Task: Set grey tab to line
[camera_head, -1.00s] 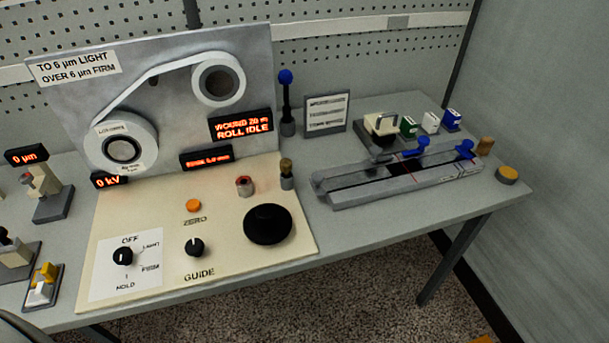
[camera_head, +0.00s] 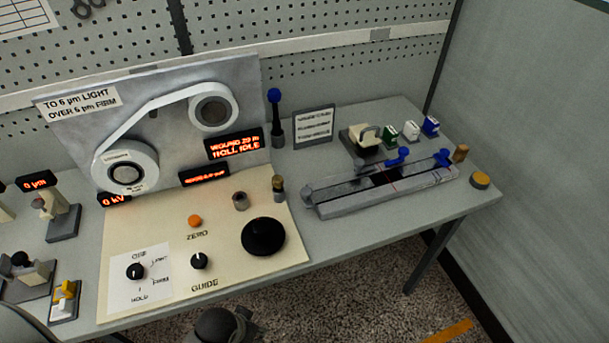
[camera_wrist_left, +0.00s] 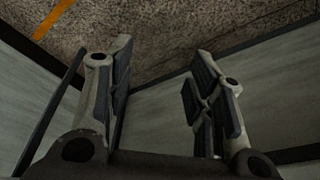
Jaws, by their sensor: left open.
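A long grey rail fixture (camera_head: 345,203) lies on the right of the bench. My right gripper is not in view.
A cream control panel (camera_head: 145,245) with knobs and a winding board (camera_head: 75,140) stand left of the rail. A blue-topped post (camera_head: 275,120), a small sign (camera_head: 314,127) and coloured blocks (camera_head: 410,131) stand behind. Bare bench lies before the rail.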

